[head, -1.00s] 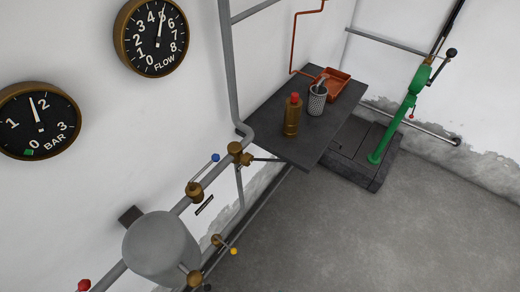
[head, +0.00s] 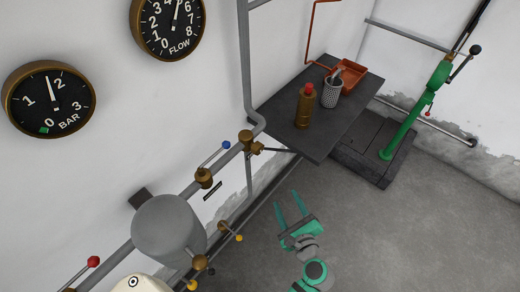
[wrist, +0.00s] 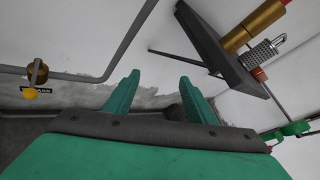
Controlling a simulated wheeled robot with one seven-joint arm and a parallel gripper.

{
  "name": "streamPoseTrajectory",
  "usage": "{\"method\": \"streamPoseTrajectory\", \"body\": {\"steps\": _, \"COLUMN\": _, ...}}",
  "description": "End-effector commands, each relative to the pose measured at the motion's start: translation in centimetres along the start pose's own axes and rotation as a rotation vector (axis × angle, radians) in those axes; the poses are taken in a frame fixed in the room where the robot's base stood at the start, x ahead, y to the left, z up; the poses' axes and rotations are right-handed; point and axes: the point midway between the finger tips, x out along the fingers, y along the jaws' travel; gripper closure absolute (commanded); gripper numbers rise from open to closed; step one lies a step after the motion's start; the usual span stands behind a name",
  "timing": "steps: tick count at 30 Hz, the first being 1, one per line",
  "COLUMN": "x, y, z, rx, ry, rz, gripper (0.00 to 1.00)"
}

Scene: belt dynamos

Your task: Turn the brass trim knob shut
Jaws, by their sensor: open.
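A small brass knob (head: 257,148) stands out from a brass fitting (head: 246,138) on the grey pipe, near its bend beside the table. No label for it is readable, so I cannot be sure that it is the trim knob. My gripper (head: 288,196) is open and empty, below and right of that fitting in the head view, over the floor area. In the wrist view its green fingers (wrist: 159,77) are spread with nothing between them. A brass valve (wrist: 37,72) with a yellow handle and a partly readable label shows at the left there.
A blue-tipped lever valve (head: 204,178) and a grey tank (head: 168,228) sit along the pipe. A green hand pump (head: 410,122) stands right.

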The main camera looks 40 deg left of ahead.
Motion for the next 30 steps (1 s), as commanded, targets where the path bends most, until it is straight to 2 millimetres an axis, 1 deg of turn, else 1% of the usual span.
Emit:
{"method": "streamPoseTrajectory", "body": {"steps": 1, "x": 0.8, "y": -1.6, "z": 1.5, "rx": 0.062, "ry": -0.064, "rz": 0.032, "gripper": 0.49}}
{"method": "streamPoseTrajectory", "body": {"steps": 3, "x": 1.4, "y": -3.0, "z": 3.8, "rx": 0.158, "ry": -0.152, "rz": 0.099, "gripper": 0.49}}
{"method": "streamPoseTrajectory", "body": {"steps": 5, "x": 1.6, "y": -4.2, "z": 5.8, "rx": 0.232, "ry": -0.221, "rz": 0.165, "gripper": 0.49}}
{"method": "streamPoseTrajectory", "body": {"steps": 6, "x": 1.6, "y": -5.0, "z": 7.2, "rx": 0.275, "ry": -0.262, "rz": 0.209, "gripper": 0.49}}
{"method": "streamPoseTrajectory", "body": {"steps": 9, "x": 1.1, "y": -6.5, "z": 10.0, "rx": 0.36, "ry": -0.341, "rz": 0.322, "gripper": 0.49}}
{"method": "streamPoseTrajectory", "body": {"steps": 12, "x": 0.4, "y": -7.7, "z": 12.0, "rx": 0.414, "ry": -0.391, "rz": 0.416, "gripper": 0.49}}
{"method": "streamPoseTrajectory", "body": {"steps": 15, "x": -0.3, "y": -8.3, "z": 13.3, "rx": 0.447, "ry": -0.418, "rz": 0.482, "gripper": 0.49}}
{"method": "streamPoseTrajectory", "body": {"steps": 20, "x": -0.5, "y": -8.5, "z": 14.3, "rx": 0.466, "ry": -0.433, "rz": 0.527, "gripper": 0.49}}
{"method": "streamPoseTrajectory", "body": {"steps": 23, "x": 0.2, "y": -8.1, "z": 14.8, "rx": 0.468, "ry": -0.434, "rz": 0.531, "gripper": 0.49}}
{"method": "streamPoseTrajectory", "body": {"steps": 26, "x": 1.3, "y": -7.5, "z": 15.5, "rx": 0.467, "ry": -0.434, "rz": 0.531, "gripper": 0.49}}
{"method": "streamPoseTrajectory", "body": {"steps": 30, "x": 3.4, "y": -6.5, "z": 16.8, "rx": 0.466, "ry": -0.434, "rz": 0.53, "gripper": 0.49}}
